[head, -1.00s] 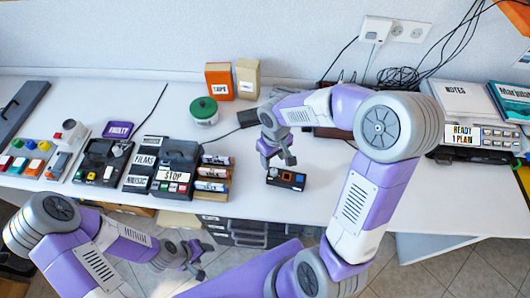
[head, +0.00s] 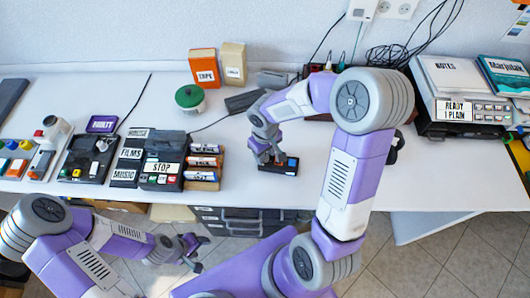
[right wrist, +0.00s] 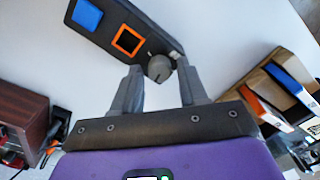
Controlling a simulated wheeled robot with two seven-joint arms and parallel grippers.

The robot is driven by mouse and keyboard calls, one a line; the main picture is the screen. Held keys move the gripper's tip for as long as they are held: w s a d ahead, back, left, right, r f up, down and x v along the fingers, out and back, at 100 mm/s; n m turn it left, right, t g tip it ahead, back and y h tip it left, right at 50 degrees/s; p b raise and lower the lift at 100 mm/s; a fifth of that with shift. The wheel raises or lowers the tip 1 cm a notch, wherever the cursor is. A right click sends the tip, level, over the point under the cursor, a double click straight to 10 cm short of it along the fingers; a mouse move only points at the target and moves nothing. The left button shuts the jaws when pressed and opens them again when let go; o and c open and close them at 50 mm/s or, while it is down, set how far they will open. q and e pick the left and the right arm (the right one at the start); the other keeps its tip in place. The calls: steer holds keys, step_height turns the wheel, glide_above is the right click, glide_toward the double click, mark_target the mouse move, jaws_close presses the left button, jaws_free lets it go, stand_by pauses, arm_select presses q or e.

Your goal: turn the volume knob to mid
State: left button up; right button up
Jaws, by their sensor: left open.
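A small dark control box (head: 290,170) lies on the white table below my right gripper. In the right wrist view the box (right wrist: 146,32) shows a blue square (right wrist: 87,14), an orange-framed square (right wrist: 128,41) and a grey round knob (right wrist: 160,68) with a light mark near it. My right gripper (right wrist: 159,68) is open, one finger on each side of the knob, with gaps still visible. In the head view my right gripper (head: 266,157) covers the box's left end, hiding the knob. My left gripper (head: 197,254) is open and empty in front of the table.
A green-lidded tin (head: 190,98) and a TAPE box (head: 204,67) are behind. A player labelled READY 1 PLAIN (head: 470,110) is at right.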

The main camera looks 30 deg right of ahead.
mark_target(265, 156)
jaws_close()
steer(key=shift+f+m+b, duration=0.1)
steer(key=shift+m+b, duration=0.4)
steer(key=shift+m, duration=0.6)
steer(key=shift+o, duration=1.3)
jaws_free()
steer(key=shift+r+p, duration=1.35)
steer(key=shift+r, duration=2.55)
